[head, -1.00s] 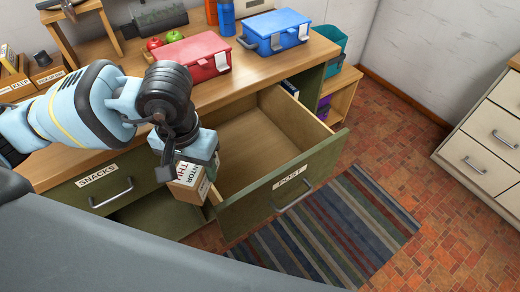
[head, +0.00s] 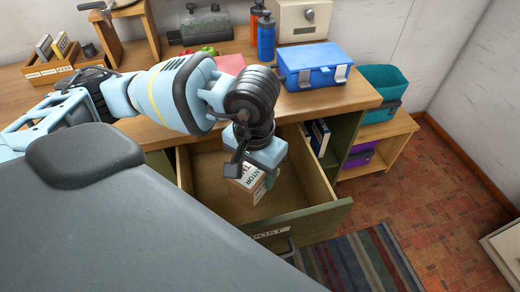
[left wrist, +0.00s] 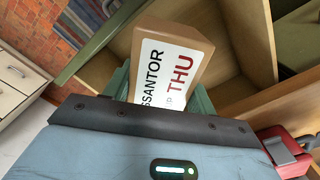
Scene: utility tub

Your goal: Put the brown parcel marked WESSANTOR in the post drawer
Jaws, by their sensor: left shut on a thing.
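The brown parcel (head: 246,190) shows its white label in the left wrist view (left wrist: 172,70), where "SSANTOR" and a red "THU" can be read. My left gripper (head: 258,172) is shut on it and holds it over the open post drawer (head: 287,210). The drawer is pulled out, with a green front labelled POST, and its visible inside looks empty. The gripper hides part of the parcel, and I cannot tell whether the parcel touches the drawer floor. My right gripper is not in view.
A blue box (head: 314,66) sits on the wooden desktop above the drawer. A teal bin (head: 382,92) stands on a low shelf to the right. A striped rug (head: 362,265) lies on the tiled floor. My own grey body covers the lower left.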

